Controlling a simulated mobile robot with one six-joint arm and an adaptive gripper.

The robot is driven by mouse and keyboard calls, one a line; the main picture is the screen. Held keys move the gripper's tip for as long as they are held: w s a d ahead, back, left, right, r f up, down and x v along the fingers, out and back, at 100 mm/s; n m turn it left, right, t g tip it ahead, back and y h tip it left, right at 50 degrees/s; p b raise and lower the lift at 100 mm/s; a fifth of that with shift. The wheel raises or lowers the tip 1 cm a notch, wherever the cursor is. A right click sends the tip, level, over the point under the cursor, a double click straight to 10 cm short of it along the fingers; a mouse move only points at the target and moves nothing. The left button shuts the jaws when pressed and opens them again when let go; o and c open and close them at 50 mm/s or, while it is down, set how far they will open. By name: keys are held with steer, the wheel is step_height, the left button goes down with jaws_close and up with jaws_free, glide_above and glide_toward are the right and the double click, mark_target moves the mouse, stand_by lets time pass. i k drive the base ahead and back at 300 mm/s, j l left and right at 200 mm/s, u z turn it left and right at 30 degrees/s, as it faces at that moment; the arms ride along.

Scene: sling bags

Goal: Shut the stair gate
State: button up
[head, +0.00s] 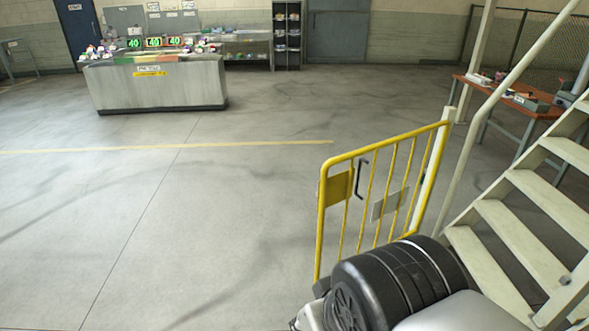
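The yellow barred stair gate (369,200) stands upright right of the middle in the head view. Its right side is by a pale post (432,170) near the stair rail. Its left side stands free over the floor, so the gate looks swung open, away from the steps. A black handle (361,179) and a yellow plate (338,189) are near its free side. A grey plate (390,204) hangs on the bars. The gate's lower part is hidden by black and grey parts that look like my arm. My gripper cannot be made out.
Pale stairs (515,240) with a handrail (500,90) rise at the right. A bench (550,112) stands behind them. A counter (160,85) with small goods is at the far left. The floor (170,220) left of the gate is clear.

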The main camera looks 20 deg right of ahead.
mark_target(333, 190)
steer(key=i+j+u, duration=0.1)
steer(key=i, duration=0.9)
steer(key=i+j+u, duration=0.1)
steer(key=i, duration=0.85)
steer(key=i+z, duration=0.2)
steer(key=z, duration=0.25)
steer(key=i+z, duration=0.15)
steer(key=z, duration=0.3)
steer(key=i+z, duration=0.2)
steer(key=z, duration=0.25)
steer(key=i+j+z, duration=0.15)
steer(key=z, duration=0.3)
steer(key=i+j+z, duration=0.15)
steer(key=z, duration=0.3)
steer(key=i+j+z, duration=0.1)
steer(key=z, duration=0.25)
steer(key=i+j+z, duration=0.2)
steer(key=z, duration=0.15)
steer(key=i+j+z, duration=0.2)
steer(key=z, duration=0.15)
steer(key=k+j, duration=0.15)
